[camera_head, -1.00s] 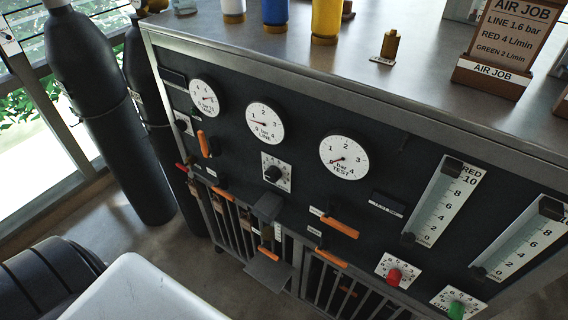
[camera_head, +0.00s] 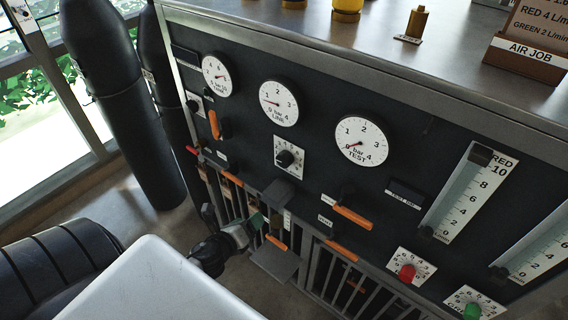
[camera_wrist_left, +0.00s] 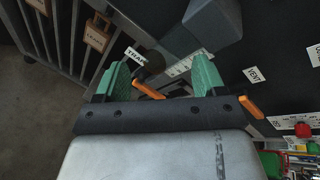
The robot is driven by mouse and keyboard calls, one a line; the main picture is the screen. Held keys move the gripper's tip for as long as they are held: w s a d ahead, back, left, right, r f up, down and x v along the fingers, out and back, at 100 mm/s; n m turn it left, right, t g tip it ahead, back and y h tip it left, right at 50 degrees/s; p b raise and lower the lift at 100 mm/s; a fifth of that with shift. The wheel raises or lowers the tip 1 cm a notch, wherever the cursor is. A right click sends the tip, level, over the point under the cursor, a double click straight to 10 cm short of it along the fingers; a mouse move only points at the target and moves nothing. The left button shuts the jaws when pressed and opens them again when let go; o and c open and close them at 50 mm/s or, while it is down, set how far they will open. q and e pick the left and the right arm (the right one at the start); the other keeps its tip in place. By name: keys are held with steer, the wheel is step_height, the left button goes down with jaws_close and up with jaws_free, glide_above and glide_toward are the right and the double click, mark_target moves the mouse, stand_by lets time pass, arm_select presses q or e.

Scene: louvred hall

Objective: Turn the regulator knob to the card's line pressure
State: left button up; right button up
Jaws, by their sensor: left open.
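The black regulator knob (camera_head: 285,158) sits on a white scale plate below the LINE gauge (camera_head: 279,102), whose needle points left, near the 1. The job card (camera_head: 535,22) stands at the top right in its AIR JOB holder, its top cut off; the earlier head frame shows LINE 1.6 bar. My left gripper (camera_head: 252,227) is below and left of the knob, in front of the panel's lower edge, touching nothing that I can make out. In the left wrist view its green-padded fingers (camera_wrist_left: 161,75) are apart and empty. My right gripper is not in view.
A grey block (camera_head: 278,192) juts out just under the knob, with a grey shelf (camera_head: 275,262) lower down. Orange levers (camera_head: 353,217) stick out to the right. The TEST gauge (camera_head: 361,140) and red knob (camera_head: 407,272) are farther right. Dark cylinders (camera_head: 120,110) stand left.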

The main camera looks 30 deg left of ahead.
mark_target(282, 162)
arm_select(q)
step_height(282, 162, up, 15)
steer(key=w+d+m+t+h, duration=0.2)
steer(key=m+t+h, duration=0.15)
steer(key=m, duration=0.65)
steer(key=shift+y, duration=0.65)
steer(key=w, duration=0.3)
steer(key=w+p, duration=0.1)
steer(key=w, duration=0.2)
steer(key=w+d, duration=0.1)
steer(key=w, duration=0.2)
steer(key=shift+w+r+p, duration=0.1)
steer(key=shift+w+p, duration=0.2)
steer(key=shift+w, duration=0.05)
steer(key=shift+s, duration=0.1)
steer(key=shift+w, duration=0.2)
steer(key=shift+w, duration=0.15)
jaws_close()
